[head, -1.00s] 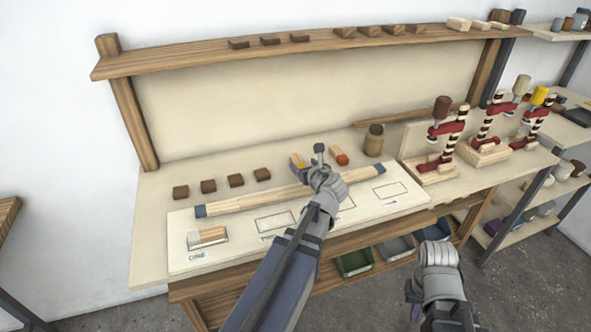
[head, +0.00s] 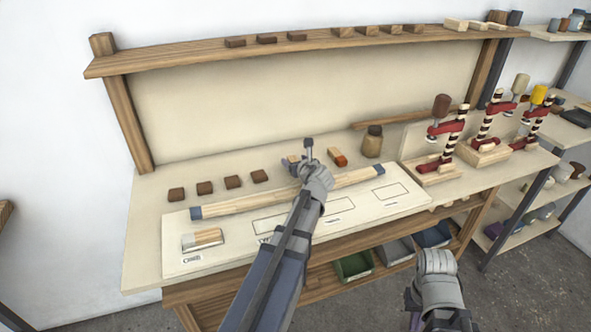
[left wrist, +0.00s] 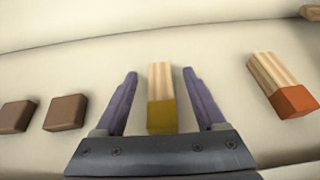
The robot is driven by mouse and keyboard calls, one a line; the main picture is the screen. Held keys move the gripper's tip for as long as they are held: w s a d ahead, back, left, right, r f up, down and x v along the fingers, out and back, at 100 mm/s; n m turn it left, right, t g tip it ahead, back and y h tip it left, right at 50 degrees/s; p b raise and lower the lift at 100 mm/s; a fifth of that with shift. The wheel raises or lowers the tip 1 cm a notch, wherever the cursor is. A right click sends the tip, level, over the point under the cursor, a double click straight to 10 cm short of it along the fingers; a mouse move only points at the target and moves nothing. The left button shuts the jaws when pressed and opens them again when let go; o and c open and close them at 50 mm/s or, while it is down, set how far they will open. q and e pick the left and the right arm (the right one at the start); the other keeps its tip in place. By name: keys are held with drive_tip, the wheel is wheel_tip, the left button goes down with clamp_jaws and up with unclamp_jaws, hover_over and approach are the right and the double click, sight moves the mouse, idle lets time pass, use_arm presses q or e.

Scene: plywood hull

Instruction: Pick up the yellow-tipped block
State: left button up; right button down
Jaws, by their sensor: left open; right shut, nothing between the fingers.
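The yellow-tipped block (left wrist: 161,98) lies on the bench top in the left wrist view, pale wood with a mustard-yellow end facing me. My left gripper (left wrist: 160,88) is open, one finger on each side of the block with gaps beside it; I cannot tell its height above the bench. In the head view my left gripper (head: 308,150) reaches over the long bar to the back of the bench and mostly hides the block (head: 292,159). My right gripper (head: 436,262) is shut and empty in front of the bench.
An orange-tipped block (left wrist: 284,86) lies to the right of the yellow-tipped one. Dark brown blocks (left wrist: 66,113) lie to the left. The long bar (head: 245,206) lies across the marked board (head: 345,230).

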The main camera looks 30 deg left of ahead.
use_arm(q)
drive_tip(key=shift+w+a+f, duration=0.25)
drive_tip(key=shift+w+a, duration=0.05)
drive_tip(key=shift+s+r, duration=0.1)
drive_tip(key=shift+c, duration=0.5)
clamp_jaws()
